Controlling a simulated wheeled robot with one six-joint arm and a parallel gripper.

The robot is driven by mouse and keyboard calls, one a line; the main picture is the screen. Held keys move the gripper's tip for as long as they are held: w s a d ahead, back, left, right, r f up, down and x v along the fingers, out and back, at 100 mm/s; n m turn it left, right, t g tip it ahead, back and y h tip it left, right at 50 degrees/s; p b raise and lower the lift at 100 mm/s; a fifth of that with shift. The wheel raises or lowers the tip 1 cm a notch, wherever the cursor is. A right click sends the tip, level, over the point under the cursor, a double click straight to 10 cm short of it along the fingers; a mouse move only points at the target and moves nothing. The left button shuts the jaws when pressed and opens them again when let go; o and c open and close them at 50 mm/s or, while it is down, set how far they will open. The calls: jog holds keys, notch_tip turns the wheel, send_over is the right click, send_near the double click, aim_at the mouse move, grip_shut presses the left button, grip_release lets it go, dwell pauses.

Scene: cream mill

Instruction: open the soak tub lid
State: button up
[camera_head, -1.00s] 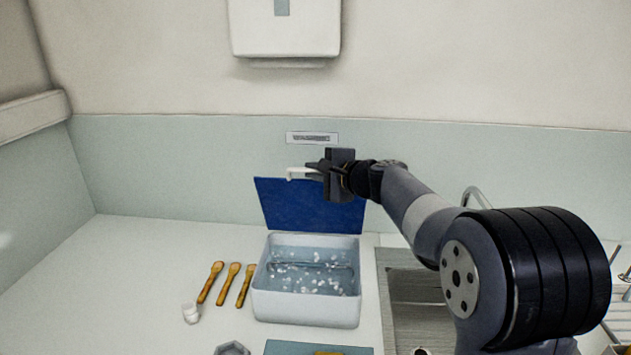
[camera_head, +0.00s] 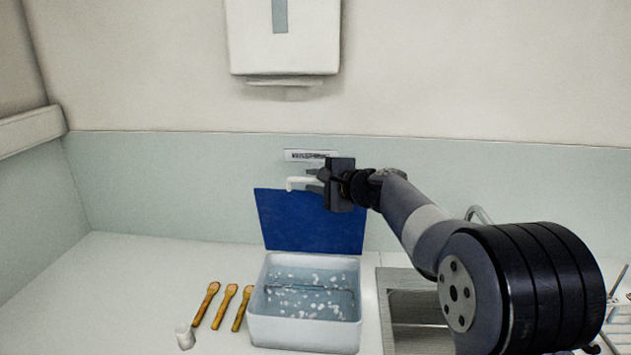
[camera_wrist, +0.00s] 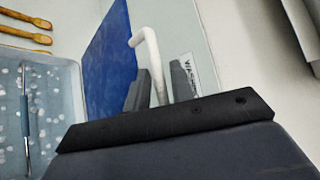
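The soak tub (camera_head: 305,334) is a white rectangular tub of clear liquid with white bits, standing on the counter. Its blue lid (camera_head: 310,222) stands raised, close to upright, at the tub's back edge. A white hooked handle (camera_head: 296,183) sticks out near the lid's top. My gripper (camera_head: 317,180) is at this handle, in front of the wall. In the wrist view the handle (camera_wrist: 150,50) runs between my two fingers (camera_wrist: 160,92), which look closed about it. The contact itself is partly hidden. The blue lid (camera_wrist: 108,55) is seen there at a steep angle.
Several wooden-handled tools (camera_head: 228,305) and a small white cup (camera_head: 184,337) lie left of the tub. A metal sink (camera_head: 410,305) is to its right. A white wall box (camera_head: 285,40) hangs above, and a label (camera_head: 308,155) is on the wall behind.

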jog(key=shift+o, duration=0.9)
jog(key=shift+s, duration=0.1)
jog(key=shift+s+d, duration=0.3)
jog(key=shift+d, duration=0.05)
jog(key=b+v, duration=0.3)
jog(key=v, duration=0.7)
jog(key=shift+r, duration=0.15)
jog(key=shift+w+a, duration=0.15)
jog(key=shift+a, duration=0.1)
